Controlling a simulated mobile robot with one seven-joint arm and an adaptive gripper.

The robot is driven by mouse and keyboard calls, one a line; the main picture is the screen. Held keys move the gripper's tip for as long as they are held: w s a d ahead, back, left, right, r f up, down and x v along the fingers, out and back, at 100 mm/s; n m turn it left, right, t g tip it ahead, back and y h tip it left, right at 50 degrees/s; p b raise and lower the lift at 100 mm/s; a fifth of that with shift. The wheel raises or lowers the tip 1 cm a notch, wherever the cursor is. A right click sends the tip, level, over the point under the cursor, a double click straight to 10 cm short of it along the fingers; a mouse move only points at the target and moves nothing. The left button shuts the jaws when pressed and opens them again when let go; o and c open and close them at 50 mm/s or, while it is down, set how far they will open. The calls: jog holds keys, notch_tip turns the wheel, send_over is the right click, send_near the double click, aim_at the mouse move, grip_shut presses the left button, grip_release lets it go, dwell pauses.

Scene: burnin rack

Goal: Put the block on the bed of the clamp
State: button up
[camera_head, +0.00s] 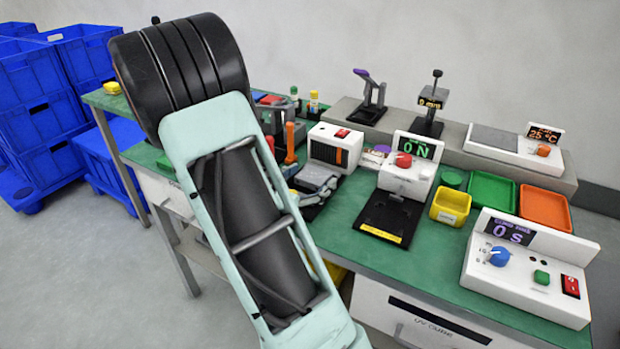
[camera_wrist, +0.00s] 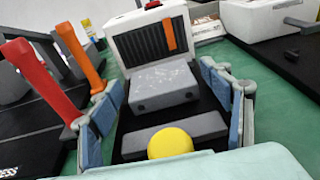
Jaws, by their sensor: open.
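My gripper (camera_wrist: 163,82) is open, its blue-padded fingers on either side of a grey block-shaped piece (camera_wrist: 163,86) with a speckled top. I cannot tell whether either finger touches it. A dark grey bar and a round yellow part (camera_wrist: 170,142) lie nearer the palm. In the head view my gripper (camera_head: 318,184) is low over the bench, in front of a white unit (camera_head: 334,147). Lever clamps with an orange handle (camera_wrist: 82,58) and a red handle (camera_wrist: 40,80) stand at left; their beds are mostly hidden. Another clamp (camera_head: 369,95), purple-handled, stands on the rear shelf.
The white unit with a black grille (camera_wrist: 150,42) stands close behind the grey piece. A force tester (camera_head: 407,170), yellow bin (camera_head: 450,206), green tray (camera_head: 491,189), orange tray (camera_head: 545,208) and timer box (camera_head: 527,270) occupy the right. Green bench surface (camera_head: 425,255) is clear at front.

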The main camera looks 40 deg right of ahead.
jog(key=shift+r, duration=0.15)
jog(key=shift+a, duration=0.3)
jog(key=p+v, duration=0.2)
jog(key=v, duration=0.9)
jog(key=shift+s+a, duration=0.15)
jog(key=shift+s, duration=0.05)
